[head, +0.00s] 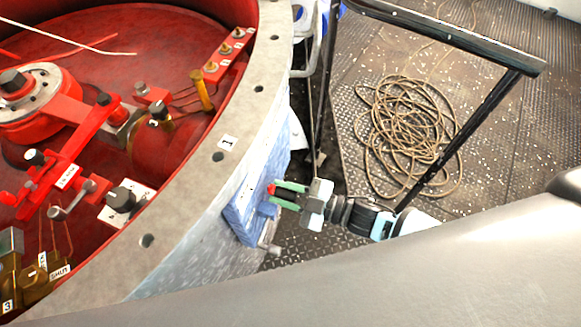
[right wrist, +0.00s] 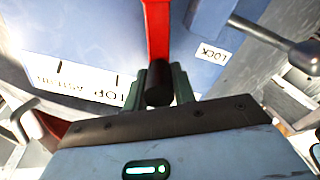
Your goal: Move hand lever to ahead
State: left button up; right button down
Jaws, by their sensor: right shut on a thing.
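The hand lever (right wrist: 157,30) is a red bar with a black grip (right wrist: 159,84) at its end. It is mounted on a blue box (head: 245,208) on the outer side of the large round housing, and a bit of its red shows in the head view (head: 271,189). My right gripper (head: 274,196) is shut on the lever's black grip, with its green fingers on either side. A white scale plate (right wrist: 80,80) lies beside the lever; part of its lettering is hidden by my gripper, and "TOP" can be read. My left gripper is not in view.
A lever with a dark knob (right wrist: 304,57) stands by a LOCK label (right wrist: 209,51). The housing's grey bolted rim (head: 202,185) encloses red machinery (head: 65,150). A dark rail frame (head: 450,38) stands behind my right arm. Coiled rope (head: 405,130) lies on the deck.

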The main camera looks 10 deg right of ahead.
jog(key=shift+s+a+f+n, duration=0.3)
jog(key=shift+s+f+n, duration=0.1)
jog(key=shift+s, duration=0.15)
jog(key=shift+s+a+f+n, duration=0.3)
jog(key=shift+s+n, duration=0.1)
jog(key=shift+s, duration=0.1)
jog(key=c, duration=1.2)
grip_release()
jog(key=shift+w+r, duration=0.1)
jog(key=shift+d, duration=0.15)
jog(key=v, duration=0.7)
jog(key=shift+d, duration=0.2)
